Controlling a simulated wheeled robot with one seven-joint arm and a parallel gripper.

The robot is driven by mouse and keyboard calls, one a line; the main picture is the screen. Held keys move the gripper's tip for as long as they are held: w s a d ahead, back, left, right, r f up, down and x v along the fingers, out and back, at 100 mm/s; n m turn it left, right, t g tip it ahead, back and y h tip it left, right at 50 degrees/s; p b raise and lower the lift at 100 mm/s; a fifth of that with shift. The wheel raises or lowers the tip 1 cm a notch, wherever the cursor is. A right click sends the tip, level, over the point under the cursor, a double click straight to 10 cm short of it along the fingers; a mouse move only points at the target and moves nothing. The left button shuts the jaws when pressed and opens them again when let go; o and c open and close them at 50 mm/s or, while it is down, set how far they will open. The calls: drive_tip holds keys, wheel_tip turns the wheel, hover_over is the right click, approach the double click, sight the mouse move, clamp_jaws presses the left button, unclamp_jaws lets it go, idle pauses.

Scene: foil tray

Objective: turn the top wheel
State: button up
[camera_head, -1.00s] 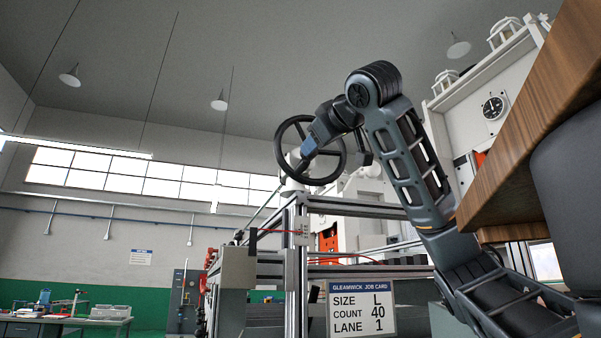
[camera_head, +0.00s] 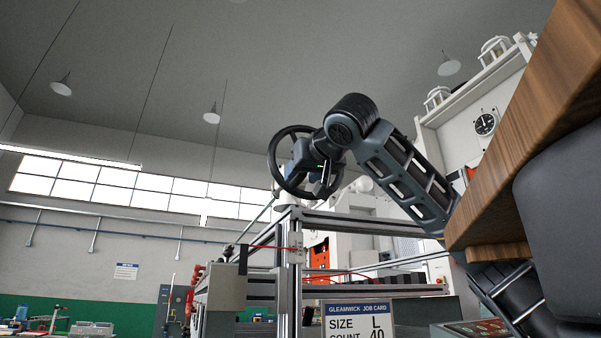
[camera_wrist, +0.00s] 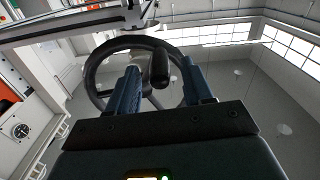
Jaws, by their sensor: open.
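The top wheel is a black spoked handwheel (camera_head: 272,165) on top of the metal frame in the head view. Its rim also shows in the wrist view (camera_wrist: 93,85). A black crank handle (camera_wrist: 160,76) stands out from the wheel toward the wrist camera. My gripper (camera_wrist: 161,64) is open, with one blue-grey finger on each side of the handle. I cannot tell whether either finger touches it. In the head view, my gripper and wrist cover the right part of the wheel, and the fingers are mostly hidden.
An aluminium-profile frame (camera_head: 289,260) stands below the wheel, with a job card (camera_head: 357,322) on its front. A wooden tabletop edge (camera_head: 535,110) juts in at the right, close to my arm. A white machine with a gauge (camera_head: 485,124) stands behind. The air left of the wheel is clear.

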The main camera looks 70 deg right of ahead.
drive_tip(key=shift+x, duration=0.8)
drive_tip(key=shift+c, duration=0.4)
clamp_jaws()
